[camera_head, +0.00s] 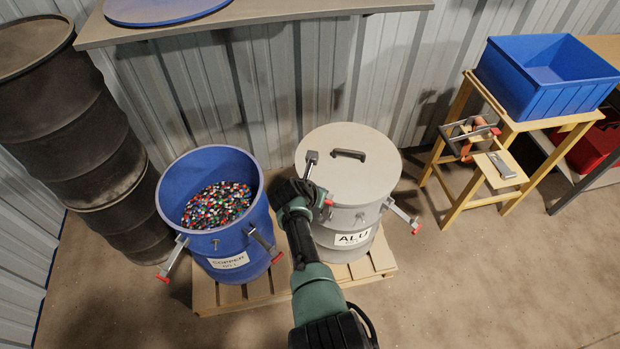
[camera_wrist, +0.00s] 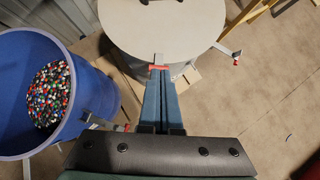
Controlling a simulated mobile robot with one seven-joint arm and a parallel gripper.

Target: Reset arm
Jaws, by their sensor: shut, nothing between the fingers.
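My arm reaches up from the bottom of the head view, and my gripper (camera_wrist: 160,80) shows in the wrist view with its two fingers together and nothing between them. The fingertips are close to a red-tipped latch (camera_wrist: 158,64) at the edge of the grey ALU drum's lid (camera_wrist: 150,22); I cannot tell if they touch it. In the head view the ALU drum (camera_head: 340,252) has its grey lid on, with a dark handle (camera_head: 348,154) on top. In the head view the gripper itself is mostly hidden behind my wrist.
A blue COPPER drum (camera_head: 262,215), open and filled with coloured scrap pieces (camera_head: 215,205), stands left on the same pallet (camera_head: 205,298). A dark barrel (camera_head: 85,140) is farther left. A yellow wooden stand (camera_head: 455,160) with a blue bin (camera_head: 550,98) is right. A shelf (camera_head: 270,14) overhangs behind.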

